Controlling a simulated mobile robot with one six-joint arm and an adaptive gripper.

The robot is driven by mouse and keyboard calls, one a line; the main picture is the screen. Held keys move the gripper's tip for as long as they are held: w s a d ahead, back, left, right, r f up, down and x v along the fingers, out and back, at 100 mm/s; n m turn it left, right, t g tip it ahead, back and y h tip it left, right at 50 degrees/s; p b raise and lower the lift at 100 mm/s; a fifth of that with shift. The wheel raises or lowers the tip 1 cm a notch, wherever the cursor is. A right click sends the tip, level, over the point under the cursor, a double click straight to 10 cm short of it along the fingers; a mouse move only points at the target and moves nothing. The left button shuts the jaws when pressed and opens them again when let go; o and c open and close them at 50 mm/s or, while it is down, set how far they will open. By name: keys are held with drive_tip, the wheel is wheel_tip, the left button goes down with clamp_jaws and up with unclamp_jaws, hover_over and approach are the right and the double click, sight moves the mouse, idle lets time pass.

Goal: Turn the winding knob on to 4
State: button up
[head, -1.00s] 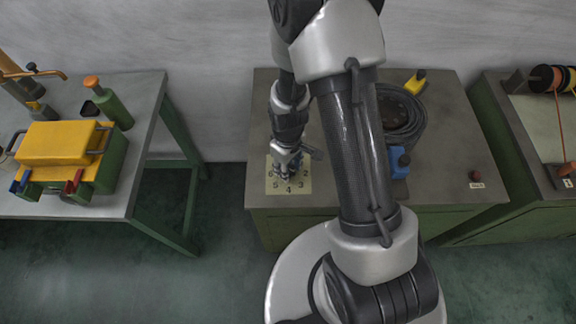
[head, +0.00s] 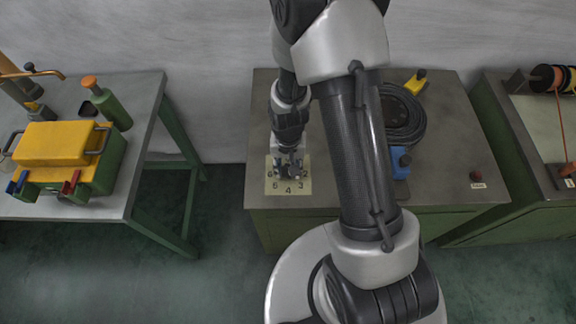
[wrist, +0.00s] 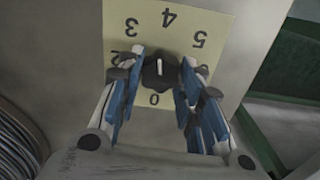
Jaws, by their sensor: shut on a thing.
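The winding knob (wrist: 159,75) is dark and round, with a white pointer line. It sits on a pale yellow dial plate (wrist: 225,30) with printed numbers. In the wrist view the line runs nearly upright, roughly between the 0 below and the 4 (wrist: 168,17) above; I cannot tell its exact aim. My gripper (wrist: 161,70) is shut on the knob, with a blue-padded finger on each side. In the head view my gripper (head: 289,165) is over the dial plate (head: 272,187) and hides the knob.
The dial lies at the front left of a grey-topped bench (head: 440,140). Right of my arm are a black cable coil (head: 405,120), a blue block (head: 400,160) and a red button (head: 475,176). A left table (head: 148,100) holds a yellow-topped machine (head: 55,143).

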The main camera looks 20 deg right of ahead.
drive_tip(key=shift+m, duration=1)
drive_tip(key=o, duration=1.1)
drive_tip(key=shift+c, duration=0.2)
drive_tip(key=shift+r, duration=0.1)
wheel_tip(320, 180, up, 12)
